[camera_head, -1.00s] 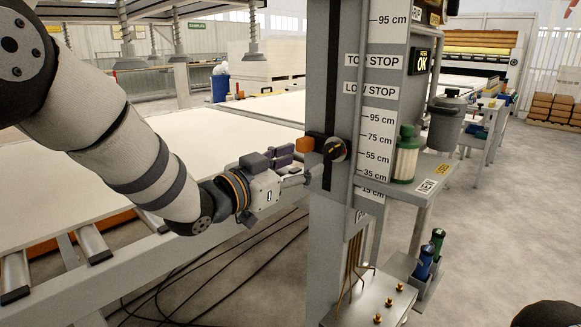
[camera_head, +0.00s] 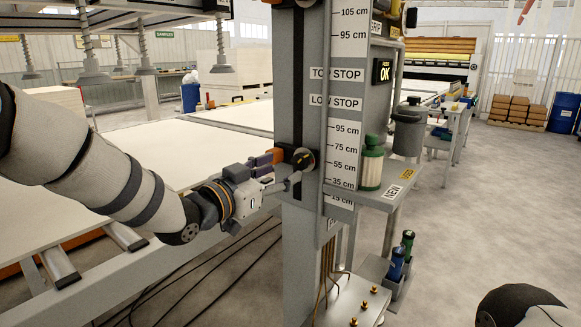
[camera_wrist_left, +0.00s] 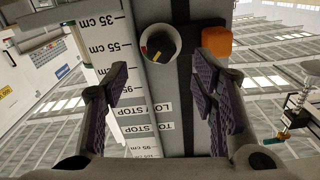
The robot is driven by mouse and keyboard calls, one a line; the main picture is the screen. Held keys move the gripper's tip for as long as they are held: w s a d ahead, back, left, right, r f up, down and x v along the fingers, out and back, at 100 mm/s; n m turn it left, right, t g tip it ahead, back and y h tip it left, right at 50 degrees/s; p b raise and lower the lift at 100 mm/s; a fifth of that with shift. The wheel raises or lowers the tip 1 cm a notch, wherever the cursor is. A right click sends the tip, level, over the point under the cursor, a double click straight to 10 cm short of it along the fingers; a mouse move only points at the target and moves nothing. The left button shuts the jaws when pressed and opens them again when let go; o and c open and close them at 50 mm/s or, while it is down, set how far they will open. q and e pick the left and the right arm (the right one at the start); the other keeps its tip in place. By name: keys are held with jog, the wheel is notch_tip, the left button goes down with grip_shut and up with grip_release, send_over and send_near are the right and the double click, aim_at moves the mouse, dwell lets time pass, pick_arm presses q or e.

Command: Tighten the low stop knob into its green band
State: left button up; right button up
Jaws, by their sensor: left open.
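The low stop knob (camera_head: 303,158) is a round knob with a dark face on the grey column (camera_head: 306,235), beside an orange block (camera_head: 282,154). In the left wrist view the knob (camera_wrist_left: 160,53) has a pale rim and small yellow and red marks on its dark face. I cannot make out a green band. My left gripper (camera_head: 280,171) is open at the column, just left of the knob. In the wrist view its purple-padded fingers (camera_wrist_left: 160,80) stand apart, with the knob lying ahead between their lines. I see no contact. My right gripper is not in view.
A centimetre scale (camera_head: 343,150) with TOP STOP and LOW STOP labels runs beside the slot. A green-capped canister (camera_head: 371,165) stands on a shelf right of the column. White panels (camera_head: 165,150) lie on the table at left. Brass fittings (camera_head: 366,305) sit below.

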aim_at(297, 162)
pick_arm(q)
jog(key=x, duration=0.5)
jog(key=shift+f+b, duration=0.15)
jog(key=shift+b, duration=0.2)
jog(key=shift+w+d, duration=0.2)
jog(key=shift+w, duration=0.15)
jog(key=c, duration=1.2)
jog(key=shift+o, duration=0.2)
jog(key=shift+s+r+m, duration=0.1)
jog(key=shift+r+m, duration=0.3)
jog(key=shift+m, duration=0.2)
jog(key=shift+f+m+p, duration=0.15)
jog(key=shift+m+p, duration=0.2)
jog(key=shift+m, duration=0.15)
jog(key=o, duration=1.2)
jog(key=shift+c, duration=0.2)
